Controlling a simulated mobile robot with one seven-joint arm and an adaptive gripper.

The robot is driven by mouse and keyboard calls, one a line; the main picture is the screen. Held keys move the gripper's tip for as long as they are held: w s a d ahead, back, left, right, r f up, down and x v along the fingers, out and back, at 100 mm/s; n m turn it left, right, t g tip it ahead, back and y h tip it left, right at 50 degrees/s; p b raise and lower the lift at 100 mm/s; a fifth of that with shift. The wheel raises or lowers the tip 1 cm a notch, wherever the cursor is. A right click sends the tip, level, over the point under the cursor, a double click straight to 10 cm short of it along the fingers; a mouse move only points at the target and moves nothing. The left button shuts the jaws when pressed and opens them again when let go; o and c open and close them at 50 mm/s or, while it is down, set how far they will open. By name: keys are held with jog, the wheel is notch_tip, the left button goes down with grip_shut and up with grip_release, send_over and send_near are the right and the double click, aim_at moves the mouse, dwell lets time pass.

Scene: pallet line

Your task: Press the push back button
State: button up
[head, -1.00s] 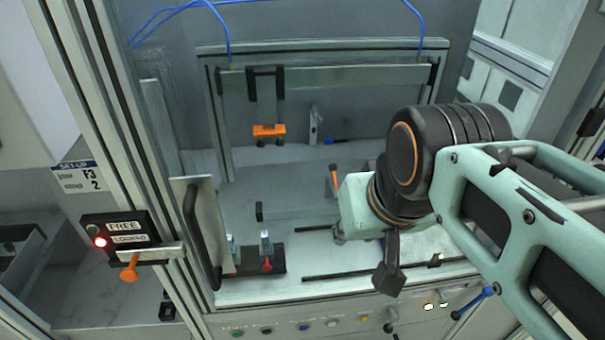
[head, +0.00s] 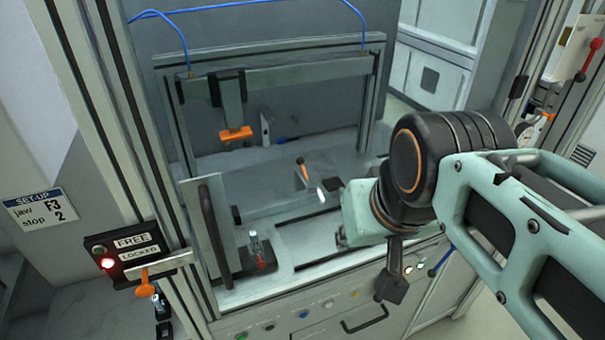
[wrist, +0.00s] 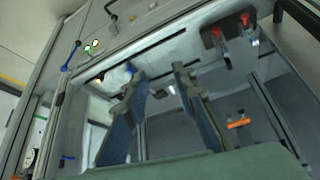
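A row of small round buttons runs along the front panel below the machine opening in the head view: a green button (head: 241,336), a black button (head: 268,328), a blue button (head: 303,314), a pale button (head: 328,303) and a yellow button (head: 355,294). Their labels are too small to read, so I cannot tell which is push back. My arm reaches in from the right, above and right of this row; its gripper is mostly hidden in the head view. In the wrist view my gripper (wrist: 160,75) shows two fingers apart with nothing between them.
A FREE/LOCKED box (head: 125,249) with a lit red lamp and an orange knob stands left of the opening. A plate with a black handle (head: 208,228) stands at the opening's left side. An orange-tipped clamp (head: 236,133) hangs at the back. A drawer handle (head: 366,320) sticks out below the buttons.

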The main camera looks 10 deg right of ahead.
grip_shut()
dwell(1.4)
